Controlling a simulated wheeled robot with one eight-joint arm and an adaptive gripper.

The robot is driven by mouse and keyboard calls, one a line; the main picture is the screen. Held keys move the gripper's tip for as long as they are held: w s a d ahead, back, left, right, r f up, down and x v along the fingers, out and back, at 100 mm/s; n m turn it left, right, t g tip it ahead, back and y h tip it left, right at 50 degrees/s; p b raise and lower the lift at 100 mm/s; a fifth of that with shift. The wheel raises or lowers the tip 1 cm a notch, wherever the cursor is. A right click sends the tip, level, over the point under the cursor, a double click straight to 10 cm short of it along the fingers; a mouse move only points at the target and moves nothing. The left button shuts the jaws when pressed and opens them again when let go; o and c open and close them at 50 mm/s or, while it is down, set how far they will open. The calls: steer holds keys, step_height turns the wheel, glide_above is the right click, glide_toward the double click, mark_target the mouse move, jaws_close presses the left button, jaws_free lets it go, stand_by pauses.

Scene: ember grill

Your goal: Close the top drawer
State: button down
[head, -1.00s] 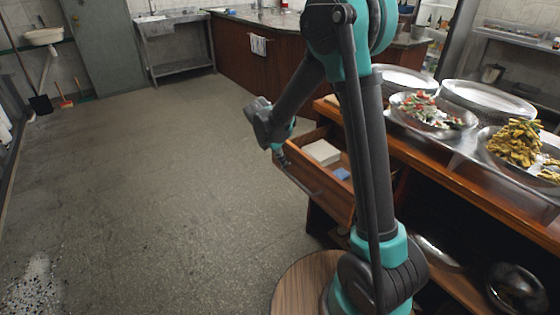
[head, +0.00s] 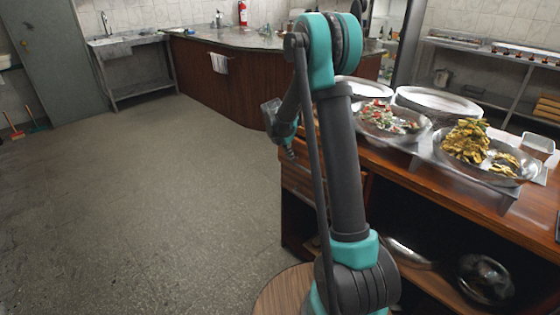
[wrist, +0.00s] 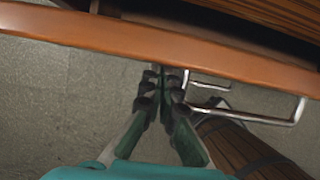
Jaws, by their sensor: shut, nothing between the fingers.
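The wooden drawer front (head: 297,182) shows at the left end of the counter, partly hidden behind my arm. In the wrist view a metal bar handle (wrist: 270,119) sticks out below a wooden edge, to the right of the fingers. My gripper (head: 290,152) is at the counter's left end, close to the drawer front. In the wrist view my gripper (wrist: 168,74) is shut and empty, its tips by the wooden edge. I cannot tell whether they touch it.
The counter top (head: 425,172) holds plates of food, including a plate of yellow food (head: 466,142). Metal bowls (head: 484,278) sit on the open shelf below. The floor (head: 150,190) to the left is clear. A sink stand (head: 135,70) stands far back.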

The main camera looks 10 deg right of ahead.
steer(key=shift+w+d, duration=0.7)
steer(key=shift+d, duration=0.2)
steer(key=shift+d, duration=0.1)
